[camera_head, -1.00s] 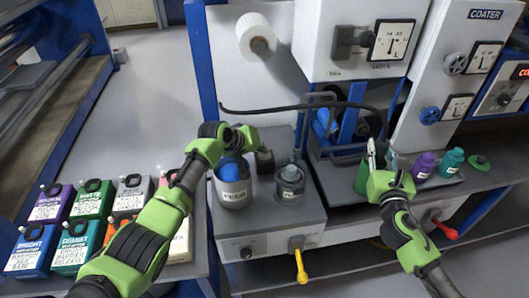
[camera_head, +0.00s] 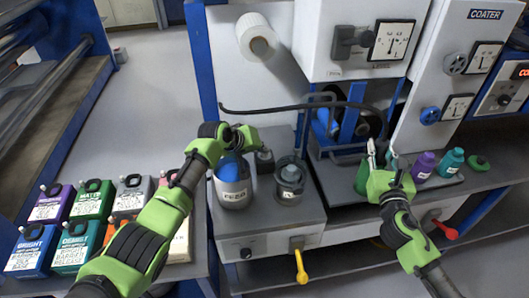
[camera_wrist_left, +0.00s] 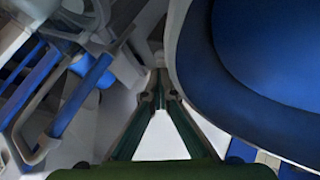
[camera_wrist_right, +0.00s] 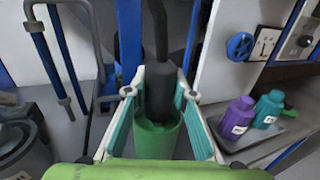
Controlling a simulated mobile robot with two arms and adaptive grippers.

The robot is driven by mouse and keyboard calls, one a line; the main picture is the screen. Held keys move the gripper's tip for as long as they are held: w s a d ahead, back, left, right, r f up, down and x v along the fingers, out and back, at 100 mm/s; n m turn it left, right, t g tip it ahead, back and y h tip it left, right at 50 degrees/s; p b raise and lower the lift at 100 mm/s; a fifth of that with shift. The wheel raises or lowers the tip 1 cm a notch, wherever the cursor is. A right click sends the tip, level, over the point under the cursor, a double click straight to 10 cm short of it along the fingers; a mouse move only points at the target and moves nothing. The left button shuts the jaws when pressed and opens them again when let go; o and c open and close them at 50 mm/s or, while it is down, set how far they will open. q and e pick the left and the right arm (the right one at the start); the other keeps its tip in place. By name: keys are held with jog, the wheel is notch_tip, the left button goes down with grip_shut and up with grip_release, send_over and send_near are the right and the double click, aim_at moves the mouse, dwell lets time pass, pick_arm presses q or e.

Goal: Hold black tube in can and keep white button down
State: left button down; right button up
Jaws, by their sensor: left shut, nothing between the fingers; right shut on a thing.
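The black tube (camera_head: 300,106) curves across the machine front. Its thick lower end (camera_wrist_right: 158,88) goes down into the green can (camera_wrist_right: 157,138) in the right wrist view. My right gripper (camera_wrist_right: 162,92) is shut on this tube end, with a finger on each side, just above the can. In the head view my right gripper (camera_head: 378,150) partly hides the green can (camera_head: 362,178). My left gripper (camera_head: 256,138) is shut and empty above a small dark box (camera_head: 264,160); its fingertips (camera_wrist_left: 160,88) meet in the left wrist view. I cannot make out the white button or any contact with it.
A blue-topped FEED jug (camera_head: 232,190) stands close beside my left gripper. A grey jar (camera_head: 290,178) is to its right. Purple (camera_head: 423,166) and teal (camera_head: 450,162) bottles stand right of the can. Several coloured containers (camera_head: 75,245) fill the lower left.

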aim_at(262, 154)
dwell(0.5)
pick_arm(q)
jog(key=shift+r, duration=0.9)
jog(key=shift+w+r, duration=0.1)
jog(key=shift+r, duration=2.4)
jog(key=v, duration=1.2)
